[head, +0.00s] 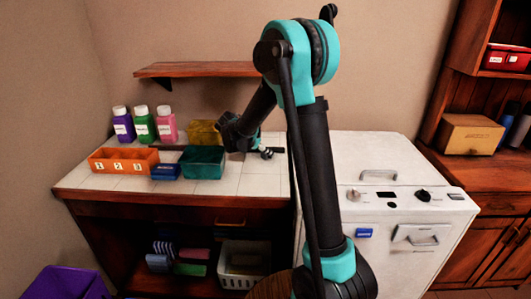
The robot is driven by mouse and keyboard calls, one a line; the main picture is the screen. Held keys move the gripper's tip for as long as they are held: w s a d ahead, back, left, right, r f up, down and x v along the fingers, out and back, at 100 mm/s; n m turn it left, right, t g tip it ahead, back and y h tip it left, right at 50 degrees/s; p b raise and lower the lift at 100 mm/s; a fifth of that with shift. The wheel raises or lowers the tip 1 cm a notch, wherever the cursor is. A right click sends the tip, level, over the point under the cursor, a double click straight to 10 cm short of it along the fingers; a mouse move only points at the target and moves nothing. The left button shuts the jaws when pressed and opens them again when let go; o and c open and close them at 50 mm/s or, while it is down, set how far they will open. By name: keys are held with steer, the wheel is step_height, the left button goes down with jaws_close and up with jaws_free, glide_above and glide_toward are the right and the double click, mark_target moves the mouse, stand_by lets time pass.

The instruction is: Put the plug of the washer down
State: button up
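The white washer (385,165) stands at the right, with knobs on its top panel and a small drawer with a handle on its front. My gripper (268,152) is low over the right part of the tiled counter (255,185), just right of a teal box (202,163). My arm partly blocks the view, and the gripper's fingers are small and dark. I cannot tell whether they are open or shut, or whether they hold something. I cannot make out the washer's plug.
An orange numbered tray (124,160), a blue box (166,172), a yellow box (203,133) and three bottles (143,124) occupy the counter's left and middle. A wooden shelf (195,69) hangs above. A wooden cabinet (480,170) stands right of the washer. The counter's front right is clear.

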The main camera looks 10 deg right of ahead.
steer(key=v, duration=1.2)
steer(key=shift+r, duration=0.4)
steer(key=shift+s+a, duration=0.1)
